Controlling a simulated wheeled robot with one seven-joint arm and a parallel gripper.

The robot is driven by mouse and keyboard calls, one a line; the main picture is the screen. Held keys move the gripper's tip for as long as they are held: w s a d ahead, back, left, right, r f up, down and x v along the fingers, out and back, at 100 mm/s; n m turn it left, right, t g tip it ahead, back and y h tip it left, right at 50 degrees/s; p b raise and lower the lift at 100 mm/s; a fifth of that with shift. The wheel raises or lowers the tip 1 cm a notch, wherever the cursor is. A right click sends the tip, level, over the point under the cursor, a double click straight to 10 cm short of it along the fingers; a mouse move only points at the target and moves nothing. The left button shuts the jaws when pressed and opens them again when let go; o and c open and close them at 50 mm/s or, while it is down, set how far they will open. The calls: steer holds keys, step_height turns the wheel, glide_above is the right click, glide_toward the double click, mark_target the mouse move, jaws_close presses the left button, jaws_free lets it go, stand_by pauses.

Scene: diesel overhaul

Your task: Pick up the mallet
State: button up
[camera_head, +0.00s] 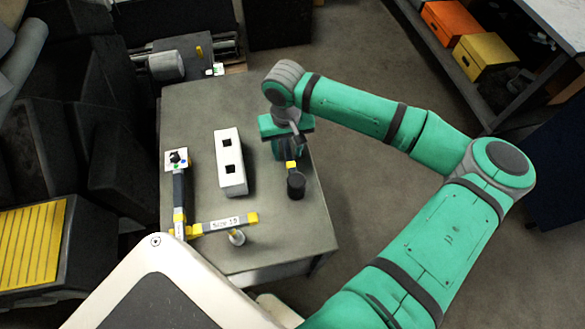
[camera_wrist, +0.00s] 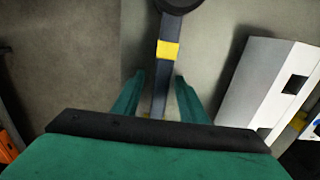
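The mallet has a black cylindrical head (camera_head: 296,186) and a dark handle with a yellow band; it is on the grey table near its right edge. In the wrist view the mallet handle (camera_wrist: 168,50) runs away from me, with the dark head cut off at the top edge. My gripper (camera_wrist: 160,76) is open, with one finger on each side of the handle. A gap shows on both sides of the handle. In the head view my gripper (camera_head: 287,155) is over the handle end and hides it. I cannot tell the height of the fingers.
A white block with two square holes (camera_head: 222,185) stands left of the mallet and also shows in the wrist view (camera_wrist: 262,85). A dark and yellow tool with a label (camera_head: 222,224) lies at the front left of the grey table (camera_head: 190,110). Bins (camera_head: 484,57) sit on a shelf at right.

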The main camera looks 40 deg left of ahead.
steer(key=shift+f, duration=0.1)
steer(key=shift+c, duration=0.3)
jaws_close()
stand_by(1.1)
